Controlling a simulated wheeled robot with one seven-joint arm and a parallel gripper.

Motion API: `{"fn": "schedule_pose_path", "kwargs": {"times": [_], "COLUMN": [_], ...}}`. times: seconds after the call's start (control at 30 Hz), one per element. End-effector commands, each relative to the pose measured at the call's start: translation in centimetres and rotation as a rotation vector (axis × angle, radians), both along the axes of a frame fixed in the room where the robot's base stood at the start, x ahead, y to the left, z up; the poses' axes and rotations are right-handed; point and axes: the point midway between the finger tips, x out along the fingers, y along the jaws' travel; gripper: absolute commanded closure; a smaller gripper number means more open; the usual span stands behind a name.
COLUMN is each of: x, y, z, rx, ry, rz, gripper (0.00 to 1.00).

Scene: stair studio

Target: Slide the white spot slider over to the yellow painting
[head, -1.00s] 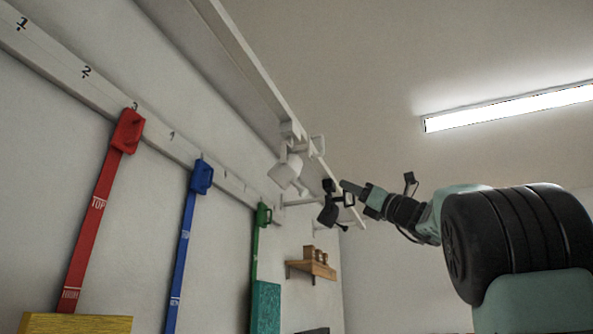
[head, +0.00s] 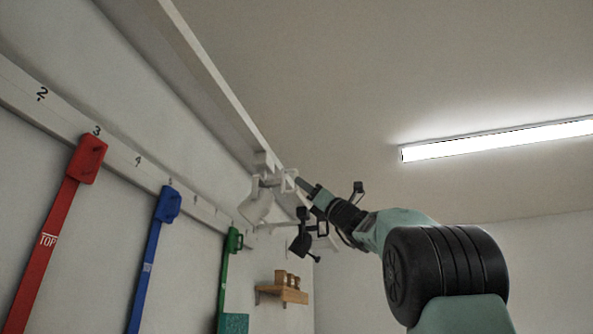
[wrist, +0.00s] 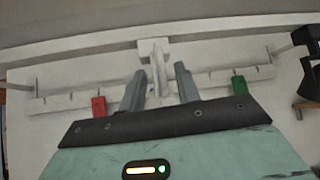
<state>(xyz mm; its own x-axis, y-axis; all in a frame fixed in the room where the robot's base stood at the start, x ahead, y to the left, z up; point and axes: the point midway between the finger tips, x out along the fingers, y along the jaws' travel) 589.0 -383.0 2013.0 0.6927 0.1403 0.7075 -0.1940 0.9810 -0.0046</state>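The white spot slider (head: 258,200) hangs from the white rail (head: 215,80) high along the wall, its lamp head tilted down. My gripper (head: 305,186) is right beside its handle in the head view. In the wrist view my gripper (wrist: 160,70) is open, with the white handle (wrist: 155,62) standing between the two grey fingers. Small gaps seem to show on both sides; contact is not clear. The yellow painting is not in view now.
Red (head: 88,158), blue (head: 168,204) and green (head: 234,240) sliders sit on a numbered wall rail (head: 120,165). A teal panel (head: 233,323) and a wooden shelf (head: 283,294) are lower. Open room lies right.

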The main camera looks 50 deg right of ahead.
Motion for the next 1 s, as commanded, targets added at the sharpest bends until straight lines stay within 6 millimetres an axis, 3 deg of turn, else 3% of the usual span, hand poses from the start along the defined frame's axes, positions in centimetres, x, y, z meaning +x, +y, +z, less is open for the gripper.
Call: {"fn": "schedule_pose_path", "kwargs": {"times": [0.03,0.23,0.7,0.73,0.83,1.0], "x": [0.7,2.3,3.1,3.1,3.1,3.1], "y": [0.1,0.5,0.6,0.6,0.6,0.6], "z": [1.2,2.7,3.1,3.1,3.1,3.1], "rx": [0.001,0.001,0.001,0.001,0.001,0.001], "ry": [0.0,0.0,0.0,0.0,0.0,0.0], "rz": [0.003,0.003,0.001,0.001,0.001,0.001], "gripper": [0.68,0.68,0.68,0.7,0.98,1.0]}}
